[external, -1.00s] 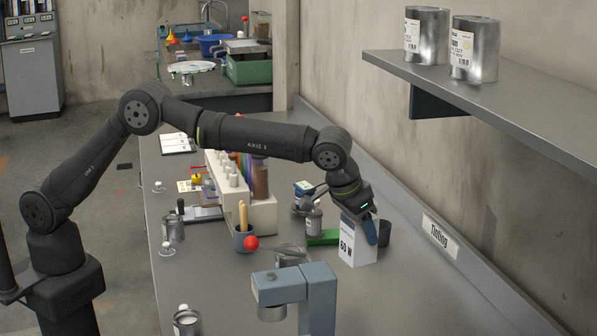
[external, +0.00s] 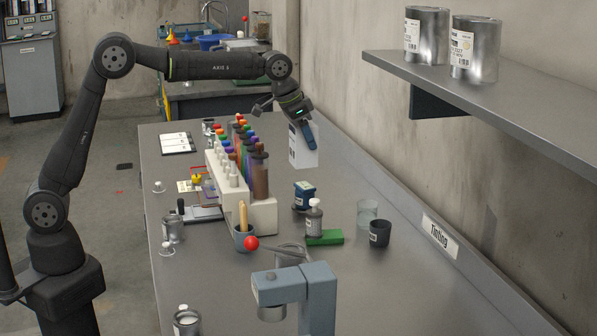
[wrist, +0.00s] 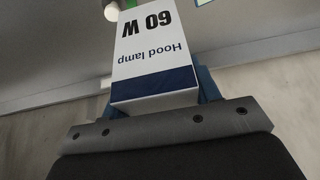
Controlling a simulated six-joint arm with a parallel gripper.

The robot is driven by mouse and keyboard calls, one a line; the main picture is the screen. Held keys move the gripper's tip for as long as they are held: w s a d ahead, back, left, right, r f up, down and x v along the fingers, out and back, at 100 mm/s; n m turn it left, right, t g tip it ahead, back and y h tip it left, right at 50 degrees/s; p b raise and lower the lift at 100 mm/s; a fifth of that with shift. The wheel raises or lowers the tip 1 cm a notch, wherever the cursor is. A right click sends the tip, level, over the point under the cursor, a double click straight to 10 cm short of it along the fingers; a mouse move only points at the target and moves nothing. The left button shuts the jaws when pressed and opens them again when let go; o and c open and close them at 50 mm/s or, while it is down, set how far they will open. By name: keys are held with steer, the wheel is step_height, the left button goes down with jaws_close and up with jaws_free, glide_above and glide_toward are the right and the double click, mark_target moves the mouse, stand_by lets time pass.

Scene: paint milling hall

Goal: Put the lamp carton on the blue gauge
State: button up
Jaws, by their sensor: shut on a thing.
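The lamp carton (external: 304,154) is a white box with a dark blue band. My gripper (external: 303,132) is shut on it and holds it near its top, raised over the far right part of the bench. In the wrist view the carton (wrist: 152,52) sits between the blue fingers and shows "Hood lamp" and "60 W". A small dark blue object with a pale label (external: 304,189), which looks like the blue gauge, stands on the bench nearer the camera, below the carton in the picture. The carton and this object are apart.
A grey bottle (external: 314,218), green block (external: 325,238), clear glass (external: 367,212) and black cup (external: 380,234) stand close by. A rack of coloured tubes (external: 228,190) is to the left. A wall shelf (external: 480,100) overhangs the right side.

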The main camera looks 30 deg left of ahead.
steer(key=shift+w+a+f, duration=0.85)
steer(key=shift+w+f, duration=0.9)
steer(key=shift+f, duration=0.05)
steer(key=shift+w+a+f, duration=0.85)
steer(key=shift+w+f, duration=0.95)
steer(key=shift+w+a+f, duration=0.85)
steer(key=shift+w+f, duration=0.9)
steer(key=shift+f, duration=0.05)
steer(key=shift+f, duration=0.2)
steer(key=o, duration=1)
steer(key=shift+r, duration=0.1)
steer(key=v, duration=1.2)
steer(key=shift+r, duration=0.1)
